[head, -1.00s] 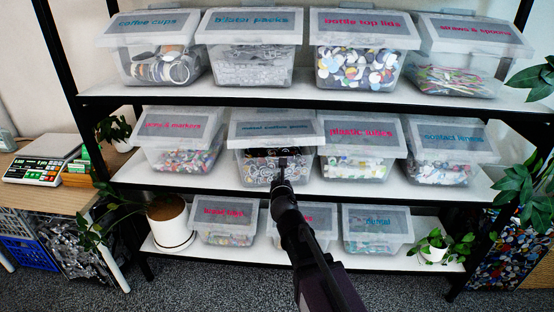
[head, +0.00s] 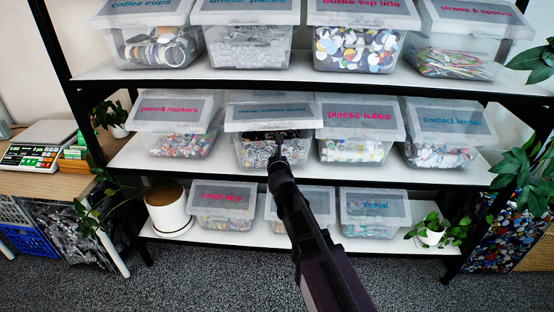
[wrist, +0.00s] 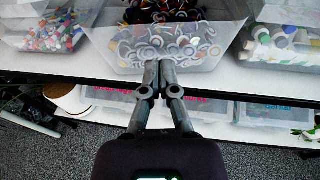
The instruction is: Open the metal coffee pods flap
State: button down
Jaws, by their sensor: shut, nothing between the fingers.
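The metal coffee pods bin (head: 246,155) is a clear tub on the middle shelf, second from the left. Its pale flap (head: 272,112) looks partly raised: its label is more foreshortened than the neighbours', and a dark strip of pods shows under its front edge. In the wrist view the clear tub (wrist: 112,48) is full of round, mostly grey and dark pods. My gripper (head: 279,147) is shut and empty, at the tub's front below the flap. In the wrist view the fingertips (wrist: 158,62) meet at the tub's lower front; whether they touch it, I cannot tell.
A pens & markers bin (head: 180,146) stands close on the left, a plastic tubes bin (head: 352,151) on the right. The upper shelf's edge (head: 300,84) runs above. Lower bins (head: 222,207) and a white plant pot (head: 170,214) are below.

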aim_at(274, 121)
jog(key=w+a+r+p, duration=0.1)
jog(key=w+r+p, duration=0.1)
jog(key=w, duration=0.4)
jog(key=shift+w+r+p, duration=0.4)
jog(key=shift+p, duration=0.1)
dwell(0.3)
notch_tip(274, 121, up, 6)
jog(key=p, duration=0.6)
jog(key=shift+f, duration=0.1)
jog(key=r+p, duration=0.1)
jog(key=w+r+p, duration=0.1)
jog(key=r+p, duration=0.3)
jog(key=shift+w+a+r, duration=0.1)
jog(key=shift+w+a, duration=0.05)
jog(key=shift+w, duration=0.1)
jog(key=shift+s, duration=0.1)
